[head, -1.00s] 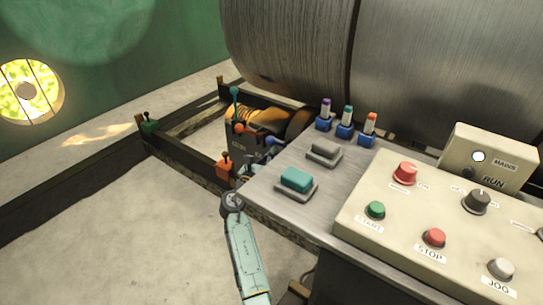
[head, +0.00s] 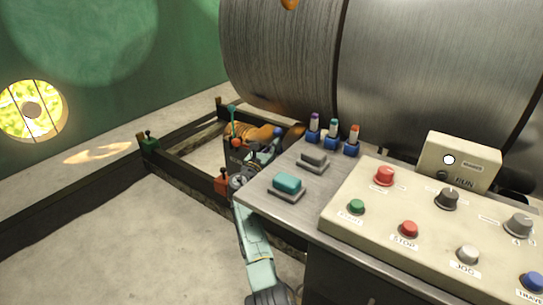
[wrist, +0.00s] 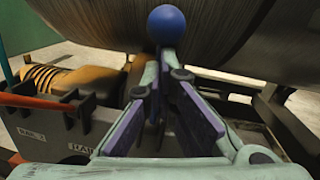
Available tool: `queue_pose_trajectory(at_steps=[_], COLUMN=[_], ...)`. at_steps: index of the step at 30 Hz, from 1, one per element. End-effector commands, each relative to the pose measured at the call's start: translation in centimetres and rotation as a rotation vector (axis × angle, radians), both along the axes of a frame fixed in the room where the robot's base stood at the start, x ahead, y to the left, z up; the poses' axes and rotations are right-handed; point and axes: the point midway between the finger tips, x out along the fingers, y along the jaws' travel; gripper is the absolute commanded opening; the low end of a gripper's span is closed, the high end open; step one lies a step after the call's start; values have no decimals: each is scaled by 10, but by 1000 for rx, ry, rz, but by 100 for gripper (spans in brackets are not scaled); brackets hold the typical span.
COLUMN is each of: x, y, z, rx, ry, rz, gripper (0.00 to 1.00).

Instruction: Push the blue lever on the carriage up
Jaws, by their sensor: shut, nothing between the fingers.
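The blue lever shows as a round blue knob (head: 277,131) on the carriage (head: 228,133), beside the drum in the head view. In the wrist view the blue knob (wrist: 167,24) is at top centre, just above my fingertips. Its stem is hidden behind my fingers. My gripper (wrist: 167,52) is shut and empty, its tips meeting just under the knob. They look touching or nearly so; I cannot tell which. In the head view my gripper (head: 265,152) is small and partly behind the bench corner.
A teal-knobbed lever (head: 231,109) and a red knob (head: 236,143) stand left of my gripper. The metal bench (head: 255,192) with its control panel is close on the right. The big drum (head: 285,60) is behind. An orange-red box (head: 222,182) sits on the near rail.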

Motion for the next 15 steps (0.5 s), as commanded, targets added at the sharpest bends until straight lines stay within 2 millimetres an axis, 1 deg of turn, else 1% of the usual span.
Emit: queue_pose_trajectory(at_steps=[3,15], x=[7,16], y=[-5,-12], z=[7,12], rx=[0,0], ry=[-1,1], rz=[-1,0], gripper=[0,0])
